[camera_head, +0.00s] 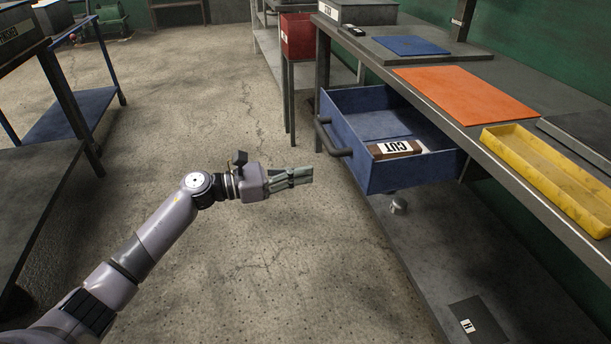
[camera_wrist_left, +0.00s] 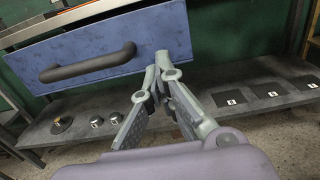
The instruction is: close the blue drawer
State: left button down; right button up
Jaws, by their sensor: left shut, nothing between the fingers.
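The blue drawer (camera_head: 368,172) is pulled out from under the workbench. Its dark bar handle (camera_head: 328,137) is on the front face. My right gripper is out of view.
The workbench top (camera_head: 470,55) carries an orange mat (camera_head: 466,92), a blue mat (camera_head: 411,45) and a yellow tray (camera_head: 550,175). A lower shelf (camera_head: 420,240) runs beneath the drawer. A red bin (camera_head: 298,36) stands beyond it. The floor left of the drawer is clear.

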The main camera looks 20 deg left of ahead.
aim_at(360, 164)
pick_arm(q)
jog(key=x, duration=1.1)
jog(key=shift+w, duration=0.1)
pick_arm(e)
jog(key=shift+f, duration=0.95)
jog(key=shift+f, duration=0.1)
